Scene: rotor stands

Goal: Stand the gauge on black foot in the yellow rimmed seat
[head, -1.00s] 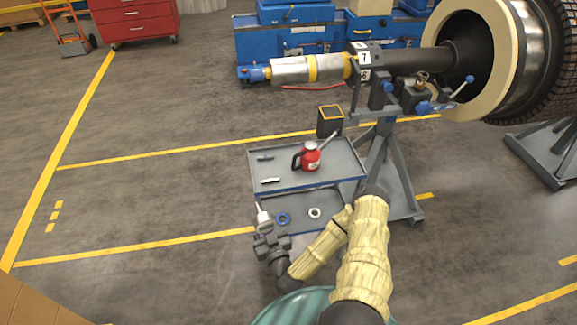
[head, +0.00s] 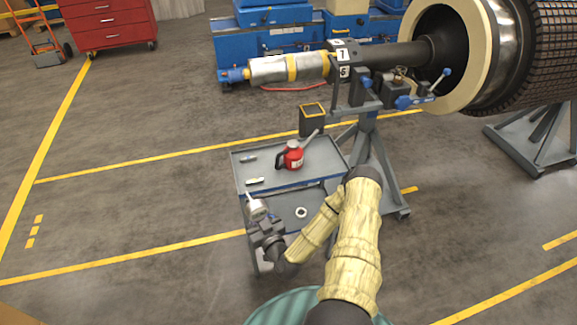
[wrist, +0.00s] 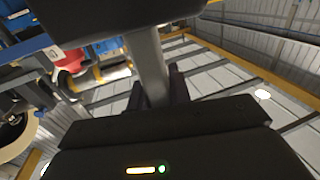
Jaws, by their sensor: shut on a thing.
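My gripper (head: 262,222) is shut on the gauge (head: 256,207), a pale round-headed piece with a thin stem pointing up in the head view. It holds the gauge beside the left front of the grey cart. In the wrist view a grey post (wrist: 150,65) stands between the dark fingers, with a dark block (wrist: 125,15) at its upper end. That block may be the gauge's black foot, but I cannot be sure. The yellow-rimmed seat (head: 313,119) is a black box on the stand behind the cart, up and right of my gripper and apart from it.
The cart's top tray (head: 315,178) bears a red oil can (head: 291,156) and two small cylindrical pieces. A pale ring (head: 301,212) lies on the lower shelf. The grey stand (head: 372,150) carries the rotor shaft (head: 395,53). Open floor lies left of the cart.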

